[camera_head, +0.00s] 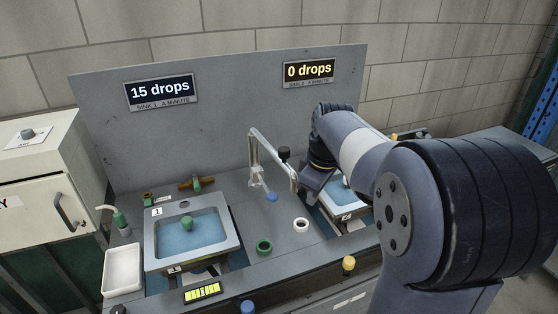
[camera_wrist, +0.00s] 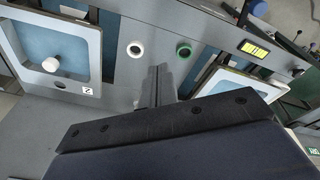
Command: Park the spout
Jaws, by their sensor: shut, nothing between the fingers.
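The pale spout (camera_head: 272,149) stands on the deck between the two sinks in the head view. My gripper (camera_wrist: 158,70) is shut and empty in the wrist view, over the deck. Its fingertips are hard to make out in the head view.
The sign for sink 1 (camera_head: 160,92) reads 15 drops; the sign for sink 2 (camera_head: 308,71) reads 0 drops. A green ring (camera_head: 264,247) and a white ring (camera_head: 301,224) sit on the front deck. A white tray (camera_head: 123,270) stands left of sink 1. A back panel (camera_head: 225,110) rises behind.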

